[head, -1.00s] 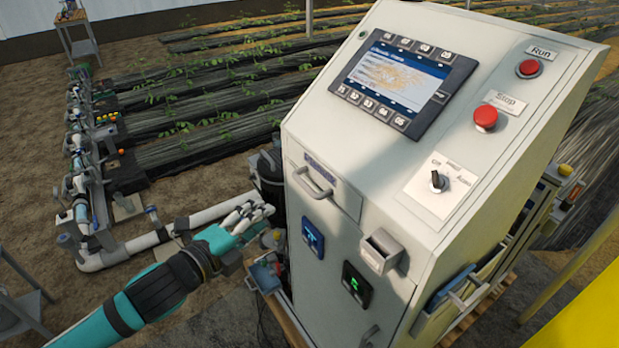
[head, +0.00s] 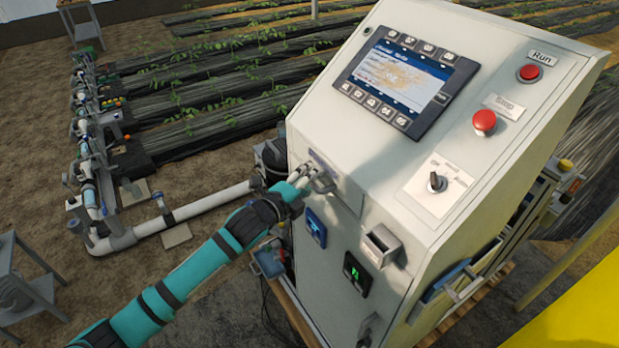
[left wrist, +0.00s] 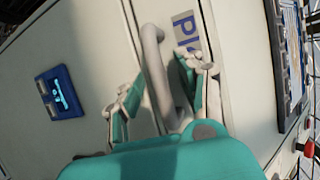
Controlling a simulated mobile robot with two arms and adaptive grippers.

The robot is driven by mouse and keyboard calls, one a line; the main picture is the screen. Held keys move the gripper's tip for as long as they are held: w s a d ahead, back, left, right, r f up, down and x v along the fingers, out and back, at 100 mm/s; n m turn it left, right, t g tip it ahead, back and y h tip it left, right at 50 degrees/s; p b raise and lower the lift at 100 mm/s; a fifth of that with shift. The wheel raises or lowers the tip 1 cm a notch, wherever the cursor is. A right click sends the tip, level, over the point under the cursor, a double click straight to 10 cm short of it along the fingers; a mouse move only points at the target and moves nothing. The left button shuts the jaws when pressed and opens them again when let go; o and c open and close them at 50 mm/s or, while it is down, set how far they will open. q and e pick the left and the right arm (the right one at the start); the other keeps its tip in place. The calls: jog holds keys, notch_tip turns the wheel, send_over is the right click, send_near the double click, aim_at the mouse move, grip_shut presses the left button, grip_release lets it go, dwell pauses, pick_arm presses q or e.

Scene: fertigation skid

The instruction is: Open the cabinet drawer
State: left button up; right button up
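The grey cabinet (head: 400,170) stands upright with a small drawer (head: 346,192) in its front, flush with the panel. The drawer's light grey bar handle (head: 324,184) is partly hidden behind my left gripper (head: 308,177) in the head view. In the left wrist view, the handle (left wrist: 157,68) stands between the two spread fingers of my left gripper (left wrist: 162,80). Gaps show on both sides of the handle, so the fingers are open around it. Whether any finger touches it I cannot tell. My right gripper is not in view.
A blue panel device (head: 315,228) and a green-lit one (head: 356,272) sit below the drawer. A grey box (head: 381,246) sticks out beside them. A screen (head: 404,80) and red buttons (head: 484,122) are above. White pipes (head: 190,208) run along the ground at left.

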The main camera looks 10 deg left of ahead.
pick_arm(q)
grip_shut()
dwell(0.3)
dwell(0.3)
